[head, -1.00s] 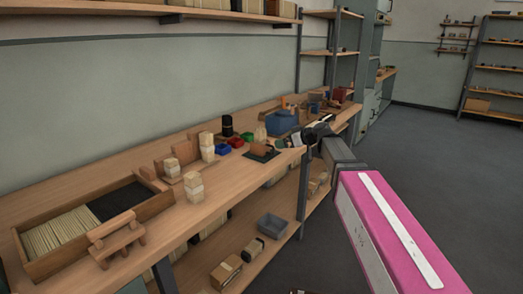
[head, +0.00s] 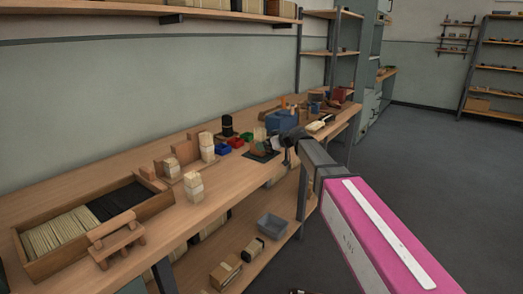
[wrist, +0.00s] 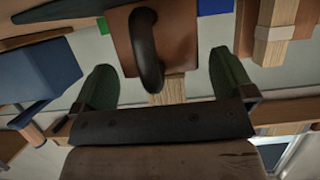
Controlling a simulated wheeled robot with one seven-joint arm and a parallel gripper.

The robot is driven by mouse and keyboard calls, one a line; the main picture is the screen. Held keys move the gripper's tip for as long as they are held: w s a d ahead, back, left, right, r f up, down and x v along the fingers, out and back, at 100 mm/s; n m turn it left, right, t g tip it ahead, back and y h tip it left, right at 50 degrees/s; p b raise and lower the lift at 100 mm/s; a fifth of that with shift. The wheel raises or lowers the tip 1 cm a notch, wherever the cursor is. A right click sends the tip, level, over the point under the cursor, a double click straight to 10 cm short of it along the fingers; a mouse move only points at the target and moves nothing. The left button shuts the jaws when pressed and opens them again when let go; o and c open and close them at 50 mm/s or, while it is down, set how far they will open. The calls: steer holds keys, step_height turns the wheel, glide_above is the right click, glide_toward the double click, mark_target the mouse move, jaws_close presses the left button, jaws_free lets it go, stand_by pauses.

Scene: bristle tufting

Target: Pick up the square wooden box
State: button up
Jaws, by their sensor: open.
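A brown, squarish wooden piece (wrist: 182,42) with a dark curved loop on it shows in the wrist view, ahead of my gripper (wrist: 160,62). I cannot tell for certain that it is the square wooden box. My gripper's two dark green fingers are apart, one to each side of the piece, with nothing held. In the head view my gripper (head: 289,139) is over the bench by a small brown piece (head: 258,148) on a dark mat, and partly hides that spot.
A blue bin (head: 281,121) stands behind my gripper. Stacked pale blocks (head: 194,187) and a long divided wooden tray (head: 152,207) are further left. A grey bin (head: 272,227) is on the lower shelf.

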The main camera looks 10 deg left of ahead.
mark_target(264, 134)
steer(key=c, duration=1)
steer(key=shift+r, duration=0.1)
steer(key=shift+r, duration=2)
steer(key=s+d+r, duration=0.1)
steer(key=s+r, duration=0.5)
steer(key=s, duration=0.5)
steer(key=shift+s+r, duration=0.35)
steer(key=shift+r, duration=0.05)
steer(key=shift+d, duration=0.1)
